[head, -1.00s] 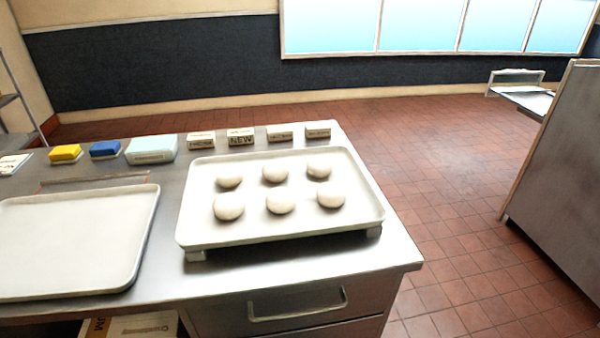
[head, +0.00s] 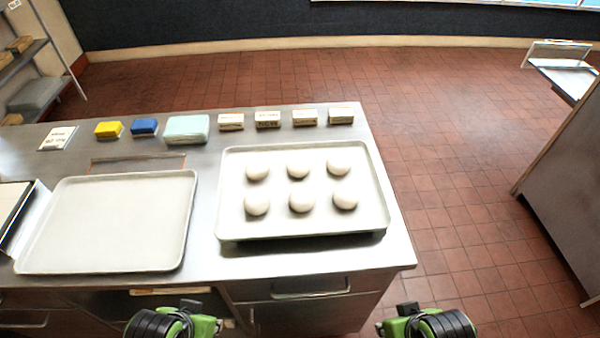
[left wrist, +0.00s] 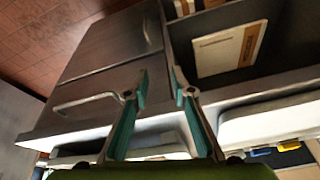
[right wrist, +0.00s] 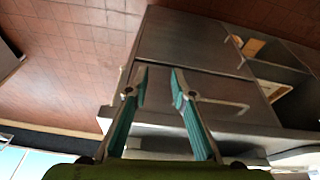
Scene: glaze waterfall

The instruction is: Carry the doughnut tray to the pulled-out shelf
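The doughnut tray (head: 300,229) is a white rimmed tray on the right part of the steel counter. It holds several pale round doughnuts (head: 298,170) in two rows and seems slightly raised. The pulled-out shelf (head: 568,78) appears to be the flat panel sticking out of the steel cabinet at the far right. My left gripper (left wrist: 158,78) is open and empty in front of the counter, below its top. My right gripper (right wrist: 157,78) is open and empty, facing the counter's drawer front. In the head view only my wrists show at the bottom edge; the fingers are hidden.
An empty white tray (head: 115,222) lies left of the doughnut tray. Small labelled blocks (head: 268,119), a pale blue box (head: 187,129), a blue block (head: 144,127) and a yellow block (head: 109,130) line the counter's back. Tiled floor (head: 460,180) lies open between counter and cabinet (head: 570,150).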

